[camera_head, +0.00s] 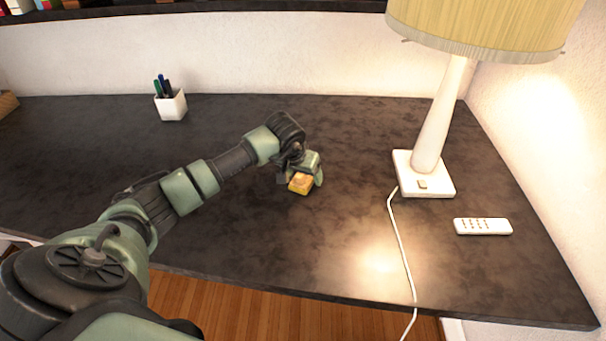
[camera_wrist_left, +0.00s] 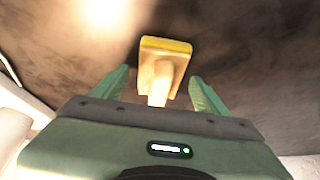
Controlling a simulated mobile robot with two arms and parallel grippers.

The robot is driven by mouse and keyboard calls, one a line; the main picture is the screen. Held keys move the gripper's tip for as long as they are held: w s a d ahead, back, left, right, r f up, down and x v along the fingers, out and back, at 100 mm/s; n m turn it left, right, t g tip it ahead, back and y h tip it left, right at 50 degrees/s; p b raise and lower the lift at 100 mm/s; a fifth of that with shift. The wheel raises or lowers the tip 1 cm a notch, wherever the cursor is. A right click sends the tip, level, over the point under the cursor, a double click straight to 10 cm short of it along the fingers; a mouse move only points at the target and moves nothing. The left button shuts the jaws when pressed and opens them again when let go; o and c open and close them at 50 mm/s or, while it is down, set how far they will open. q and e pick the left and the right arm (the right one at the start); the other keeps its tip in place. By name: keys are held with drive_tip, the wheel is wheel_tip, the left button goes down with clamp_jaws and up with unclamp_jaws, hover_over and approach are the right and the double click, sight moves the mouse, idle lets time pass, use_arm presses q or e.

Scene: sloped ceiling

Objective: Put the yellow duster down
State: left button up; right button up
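The yellow duster (camera_head: 300,184) is a small block with a yellow edge and a pale tan handle. It is at the middle of the dark desk (camera_head: 350,235), seemingly resting on its surface. In the left wrist view the duster (camera_wrist_left: 165,55) shows with its handle pointing toward my gripper. My left gripper (camera_head: 301,178) is right above and around it. In the left wrist view its two green fingers (camera_wrist_left: 160,90) are spread, with a gap on each side of the handle. My right gripper is not in view.
A lamp (camera_head: 435,125) stands on a white base to the right, its white cord (camera_head: 399,240) running over the front edge. A white remote (camera_head: 482,226) lies right of the cord. A white pen cup (camera_head: 171,105) stands at the back left. The desk between is clear.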

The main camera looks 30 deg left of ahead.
use_arm(q)
drive_tip(key=shift+r+p, duration=0.25)
drive_tip(key=shift+p, duration=0.05)
drive_tip(key=b+v, duration=0.1)
drive_tip(key=v, duration=1)
drive_tip(key=shift+s+r, duration=0.2)
drive_tip(key=shift+r, duration=0.2)
drive_tip(key=shift+f, duration=0.1)
